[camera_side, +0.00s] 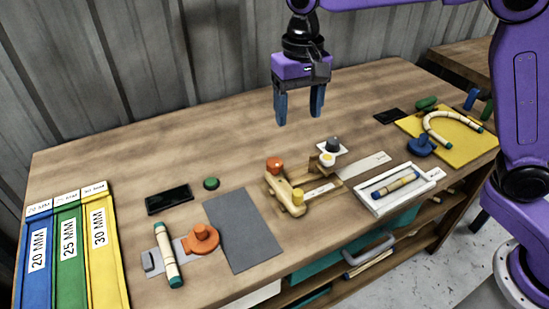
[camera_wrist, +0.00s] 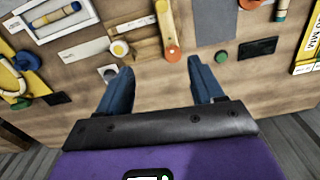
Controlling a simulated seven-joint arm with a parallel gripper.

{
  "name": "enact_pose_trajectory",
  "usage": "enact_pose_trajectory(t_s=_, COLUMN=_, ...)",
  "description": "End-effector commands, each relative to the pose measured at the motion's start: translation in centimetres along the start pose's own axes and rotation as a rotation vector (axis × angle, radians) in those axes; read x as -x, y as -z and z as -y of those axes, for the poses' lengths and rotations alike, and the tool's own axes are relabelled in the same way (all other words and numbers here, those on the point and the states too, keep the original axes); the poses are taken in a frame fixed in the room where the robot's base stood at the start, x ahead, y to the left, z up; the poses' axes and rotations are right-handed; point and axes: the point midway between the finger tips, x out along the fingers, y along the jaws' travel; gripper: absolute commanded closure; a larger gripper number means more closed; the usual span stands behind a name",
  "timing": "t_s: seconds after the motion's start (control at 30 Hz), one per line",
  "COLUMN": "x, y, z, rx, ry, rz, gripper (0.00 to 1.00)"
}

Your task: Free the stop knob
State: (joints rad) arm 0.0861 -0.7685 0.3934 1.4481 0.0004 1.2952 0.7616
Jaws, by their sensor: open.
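A wooden bending jig (camera_side: 322,187) lies mid-table, with an orange knob (camera_side: 275,164) at its back left and a yellow knob (camera_side: 298,197) at its front. A white piece with a yellow centre (camera_side: 327,158) and a dark grey knob (camera_side: 333,144) sit at its right end. None is labelled as the stop knob, so I cannot tell which it is. My gripper (camera_side: 299,117) is open and empty, above and behind the jig. In the wrist view, its blue fingers (camera_wrist: 160,68) are spread, with the jig (camera_wrist: 148,32) beyond them.
A white tray (camera_side: 374,207) holding a rattan piece stands right of the jig. A grey mat (camera_side: 240,230) and an orange clamp (camera_side: 203,239) lie left. The table's back left is clear.

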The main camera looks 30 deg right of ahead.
Motion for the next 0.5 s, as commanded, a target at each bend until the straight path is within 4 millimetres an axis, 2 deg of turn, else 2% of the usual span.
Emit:
enact_pose_trajectory(t_s=0.1, x=-0.2, y=2.9, z=1.3, rx=-0.132, ry=-0.003, rz=0.002, gripper=0.33)
enact_pose_trajectory(t_s=0.2, x=-0.3, y=4.7, z=1.9, rx=-0.220, ry=-0.004, rz=0.003, gripper=0.33)
enact_pose_trajectory(t_s=0.33, x=-0.4, y=6.0, z=2.2, rx=-0.290, ry=-0.005, rz=0.003, gripper=0.33)
enact_pose_trajectory(t_s=0.5, x=-0.9, y=6.5, z=2.2, rx=-0.316, ry=-0.006, rz=0.004, gripper=0.33)
